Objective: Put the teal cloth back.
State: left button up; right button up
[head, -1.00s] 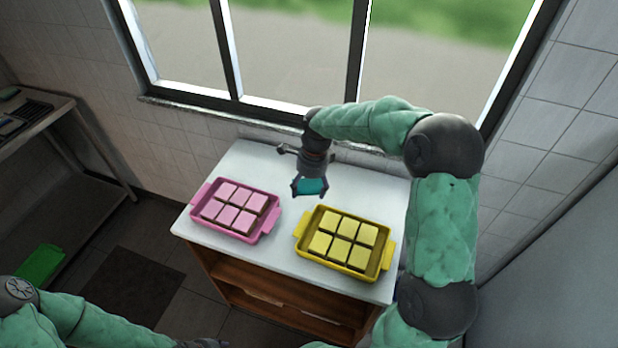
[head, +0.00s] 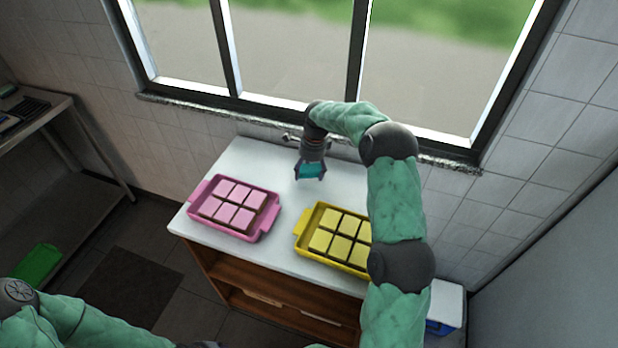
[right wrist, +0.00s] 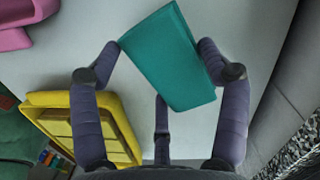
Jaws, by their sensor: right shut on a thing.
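The teal cloth (head: 310,171) is between the fingers of my right gripper (head: 311,177), over the back of the white counter in the head view. In the right wrist view the cloth (right wrist: 170,57) is a folded teal block, tilted, with a finger against each side. The right gripper (right wrist: 160,62) is shut on it. Whether the cloth touches the counter I cannot tell. My left arm shows at the bottom left of the head view, but its gripper fingers cannot be made out.
A pink tray (head: 266,236) of pink-topped squares stands left on the white counter (head: 240,158). A yellow tray (head: 301,229) of yellow squares stands right, partly hidden by my right arm. A faucet-like fitting (head: 288,138) is behind the gripper. The window ledge and wall close the back.

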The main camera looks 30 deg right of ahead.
aim_at(309, 176)
jog(key=shift+w+d+f, duration=0.15)
jog(key=shift+w+f, duration=0.05)
jog(key=shift+f, duration=0.15)
jog(key=shift+f+b, duration=0.6)
jog(key=shift+f, duration=0.9)
jog(key=shift+f, duration=0.1)
jog(key=o, duration=1)
jog(key=r+p, duration=0.1)
jog(key=r, duration=0.3)
jog(key=d+r+p, duration=0.1)
jog(key=r, duration=0.3)
jog(key=r+p, duration=0.1)
jog(key=r, duration=0.3)
jog(key=shift+s+d+r, duration=0.1)
jog(key=shift+s+d, duration=0.05)
jog(key=shift+s, duration=0.15)
